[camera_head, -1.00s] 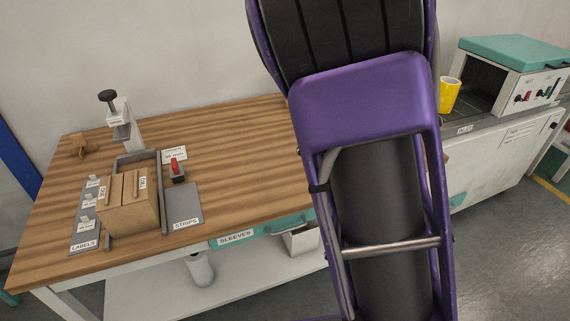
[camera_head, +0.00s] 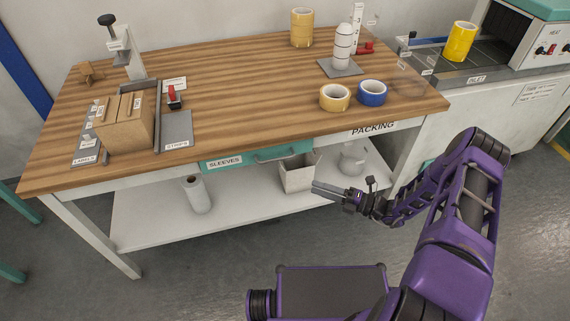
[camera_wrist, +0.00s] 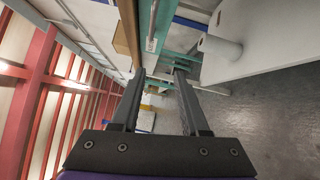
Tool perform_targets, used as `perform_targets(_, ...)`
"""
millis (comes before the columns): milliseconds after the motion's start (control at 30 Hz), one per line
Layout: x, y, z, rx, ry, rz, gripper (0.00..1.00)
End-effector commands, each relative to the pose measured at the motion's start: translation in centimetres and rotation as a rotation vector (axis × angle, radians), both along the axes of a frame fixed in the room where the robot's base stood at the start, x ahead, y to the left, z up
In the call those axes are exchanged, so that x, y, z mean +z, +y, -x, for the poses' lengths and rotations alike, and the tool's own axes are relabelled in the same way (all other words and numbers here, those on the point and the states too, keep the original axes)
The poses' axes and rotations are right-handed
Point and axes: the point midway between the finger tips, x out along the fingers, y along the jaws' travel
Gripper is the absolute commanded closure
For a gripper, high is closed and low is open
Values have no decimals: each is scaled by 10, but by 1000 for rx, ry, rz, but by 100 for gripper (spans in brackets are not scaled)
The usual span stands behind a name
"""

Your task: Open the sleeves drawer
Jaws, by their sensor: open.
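The sleeves drawer (camera_head: 245,159) has a teal front with a white SLEEVES label and a bar handle (camera_head: 278,153). It sits under the wooden tabletop's front edge and looks shut. My gripper (camera_head: 322,190) is in front of the table, to the right of and lower than the handle in the head view, apart from it. In the wrist view my gripper (camera_wrist: 160,75) has its two fingers spread with nothing between them. The teal drawer front (camera_wrist: 164,28) shows beyond the fingertips, turned on its side, with the handle (camera_wrist: 152,25) along it.
On the lower shelf (camera_head: 240,208) stand a white roll (camera_head: 197,193) and a bin (camera_head: 297,178). The floor in front is clear.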

Motion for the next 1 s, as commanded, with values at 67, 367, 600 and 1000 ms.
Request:
perform_targets(67, 5, -8, -9, -73, -11, -72, 55)
perform_targets(367, 13, 11, -26, -109, -18, -110, 55)
perform_targets(600, 19, 57, -50, -106, -19, -108, 55)
perform_targets(1000, 29, 124, -87, -106, -18, -106, 55)
